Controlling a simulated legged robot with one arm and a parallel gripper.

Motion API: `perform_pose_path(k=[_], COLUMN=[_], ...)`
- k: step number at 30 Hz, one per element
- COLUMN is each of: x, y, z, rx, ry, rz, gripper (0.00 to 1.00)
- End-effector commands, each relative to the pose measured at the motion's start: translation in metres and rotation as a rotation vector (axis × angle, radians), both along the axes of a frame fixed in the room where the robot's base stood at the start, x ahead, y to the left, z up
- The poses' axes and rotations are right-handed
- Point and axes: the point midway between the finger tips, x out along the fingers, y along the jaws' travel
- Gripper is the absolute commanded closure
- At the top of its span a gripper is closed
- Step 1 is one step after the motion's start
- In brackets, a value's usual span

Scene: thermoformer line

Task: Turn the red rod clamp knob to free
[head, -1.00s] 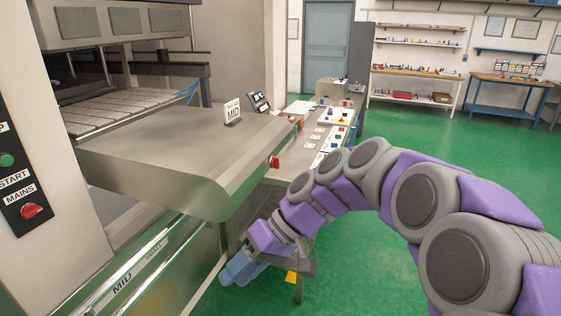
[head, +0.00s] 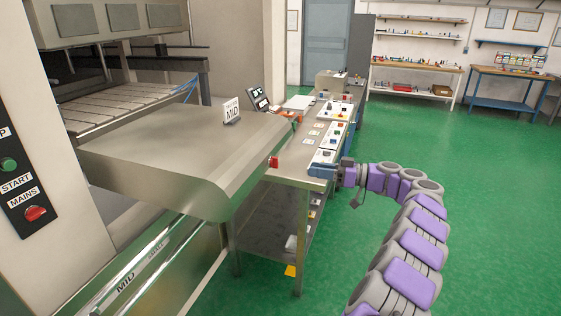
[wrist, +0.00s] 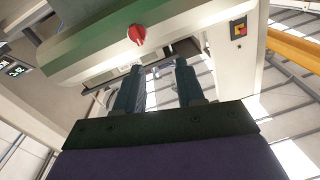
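A small red knob (head: 274,162) sticks out at the right end of the machine's wide metal cover (head: 190,150). A red knob (wrist: 137,34) also shows in the wrist view, on the edge of a pale panel above and beyond my fingers; it looks like the same one. My gripper (head: 322,172) is to the right of the knob, beside the side table's edge. In the wrist view my gripper (wrist: 157,78) has its two dark fingers apart with nothing between them. The fingers do not touch the knob. The knob's markings are too small to read.
A side table (head: 290,173) with several control panels runs back behind the cover. The green floor (head: 490,200) is open to the right.

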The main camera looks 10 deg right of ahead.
Motion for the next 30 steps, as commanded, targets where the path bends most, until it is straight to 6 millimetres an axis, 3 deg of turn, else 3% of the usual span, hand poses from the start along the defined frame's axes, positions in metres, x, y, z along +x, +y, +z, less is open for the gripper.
perform_pose_path(k=[4,11,17,30], x=[0.005,0.007,0.019,0.062], y=[-0.035,-0.048,-0.025,0.048], z=[-0.013,-0.018,-0.018,-0.018], rx=[-0.052,-0.088,-0.084,-0.087], ry=[-0.110,-0.177,-0.175,-0.175], rz=[-0.057,-0.081,-0.077,-0.079], gripper=[0.62,0.62,0.62,0.62])
